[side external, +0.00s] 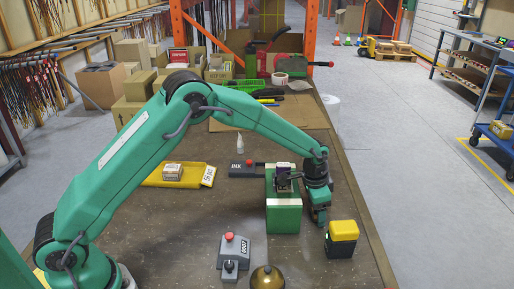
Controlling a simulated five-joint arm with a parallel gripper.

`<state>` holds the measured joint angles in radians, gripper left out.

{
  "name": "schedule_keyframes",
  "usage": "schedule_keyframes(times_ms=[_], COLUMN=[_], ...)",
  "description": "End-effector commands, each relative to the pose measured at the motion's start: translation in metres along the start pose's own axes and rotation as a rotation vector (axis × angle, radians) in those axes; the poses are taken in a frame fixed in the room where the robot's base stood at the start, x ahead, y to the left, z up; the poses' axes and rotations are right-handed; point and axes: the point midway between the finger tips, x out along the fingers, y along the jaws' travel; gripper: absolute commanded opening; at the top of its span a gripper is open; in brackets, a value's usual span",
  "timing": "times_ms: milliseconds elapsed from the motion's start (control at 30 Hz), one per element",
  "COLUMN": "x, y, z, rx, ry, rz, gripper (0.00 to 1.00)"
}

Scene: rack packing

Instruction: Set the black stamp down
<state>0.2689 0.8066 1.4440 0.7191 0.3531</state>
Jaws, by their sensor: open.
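My gripper (321,219) points down at the right of the table, just right of a green block with a pale band (284,217). It is open, with its fingertips small and partly merged with the arm. A black block with a yellow top (341,240) stands upright right of and nearer than the fingertips. I cannot tell whether it is the black stamp, or whether the fingers touch it. A small dark piece (283,176) shows above the green block, beside my wrist; I cannot tell what it is. A dark pad marked INK (242,169) lies behind.
A grey box with a red button (233,250) and a brass dome (267,278) are at the front. A yellow tray (150,181) holds a small box (172,172). A white bottle (239,143) stands behind the pad. Cartons fill the back left. The table's right edge is close.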

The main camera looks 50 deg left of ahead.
Motion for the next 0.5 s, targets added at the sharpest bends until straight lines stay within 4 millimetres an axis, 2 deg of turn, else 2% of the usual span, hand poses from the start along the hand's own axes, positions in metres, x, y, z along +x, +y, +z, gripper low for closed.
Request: schedule_keyframes(times_ms=[133,500], x=[0.0081,0.0081], y=[0.0000,-0.0002], z=[0.0002,0.0000], rx=[0.000,0.000], ry=[0.000,0.000], rz=[0.000,0.000], gripper=[0.71,0.71])
